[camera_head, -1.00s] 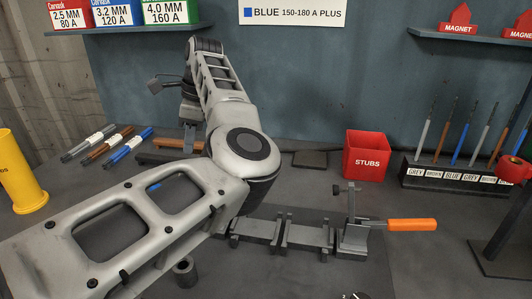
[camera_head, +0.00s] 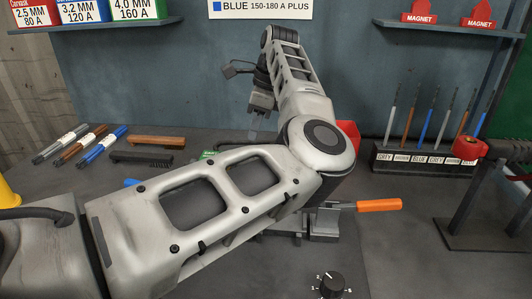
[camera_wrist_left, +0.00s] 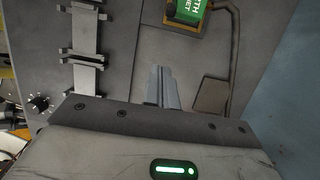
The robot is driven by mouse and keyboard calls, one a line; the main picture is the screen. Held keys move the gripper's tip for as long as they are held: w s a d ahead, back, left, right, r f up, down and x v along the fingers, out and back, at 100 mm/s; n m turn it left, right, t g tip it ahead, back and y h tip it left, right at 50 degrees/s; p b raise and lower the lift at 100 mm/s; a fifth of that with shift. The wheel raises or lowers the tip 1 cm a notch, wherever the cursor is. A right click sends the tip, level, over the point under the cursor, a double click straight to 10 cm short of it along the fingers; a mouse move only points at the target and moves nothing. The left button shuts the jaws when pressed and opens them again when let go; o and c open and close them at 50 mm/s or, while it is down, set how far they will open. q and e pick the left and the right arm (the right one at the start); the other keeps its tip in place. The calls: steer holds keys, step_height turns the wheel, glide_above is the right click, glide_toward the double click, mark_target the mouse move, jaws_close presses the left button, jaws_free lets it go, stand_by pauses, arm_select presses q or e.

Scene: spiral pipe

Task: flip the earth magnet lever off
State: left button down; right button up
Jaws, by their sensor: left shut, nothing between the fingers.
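The earth magnet (camera_wrist_left: 190,12) is a green block with white lettering and a yellow-orange edge, at the top of the left wrist view and cut off there. Only a small green piece of it (camera_head: 207,154) shows in the head view, behind my left arm. I cannot make out its lever. My left gripper (camera_head: 257,128) hangs down beyond my forearm, to the right of that green piece. In the left wrist view its fingers (camera_wrist_left: 160,78) are together and empty, apart from the magnet. My right gripper is not in view.
An orange handle (camera_head: 378,205) sticks out right of the brackets (camera_wrist_left: 86,45), partly behind my arm. A black dial (camera_head: 331,283) is in front. Brushes (camera_head: 143,158) and rod bundles (camera_head: 100,147) lie at left. A rod rack (camera_head: 425,160) and a red-ended stand (camera_head: 468,147) are at right.

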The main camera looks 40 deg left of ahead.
arm_select(q)
steer(key=shift+s+a, duration=0.15)
steer(key=shift+a, duration=0.15)
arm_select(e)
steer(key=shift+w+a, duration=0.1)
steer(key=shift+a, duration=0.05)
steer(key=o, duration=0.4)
arm_select(q)
steer(key=shift+d+f, duration=0.1)
steer(key=shift+d, duration=0.05)
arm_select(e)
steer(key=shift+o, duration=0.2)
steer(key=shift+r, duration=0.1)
arm_select(q)
steer(key=p+x, duration=0.1)
steer(key=x, duration=0.7)
steer(key=shift+f, duration=0.4)
steer(key=shift+s+a+r+p, duration=0.2)
steer(key=shift+s+a+p, duration=0.1)
steer(key=shift+a+p, duration=0.25)
steer(key=shift+s+a+r+p, duration=0.25)
steer(key=shift+s+a+p, duration=0.1)
steer(key=shift+a, duration=0.35)
steer(key=shift+s+a+r, duration=0.1)
steer(key=shift+a+r, duration=0.05)
steer(key=shift+a, duration=0.25)
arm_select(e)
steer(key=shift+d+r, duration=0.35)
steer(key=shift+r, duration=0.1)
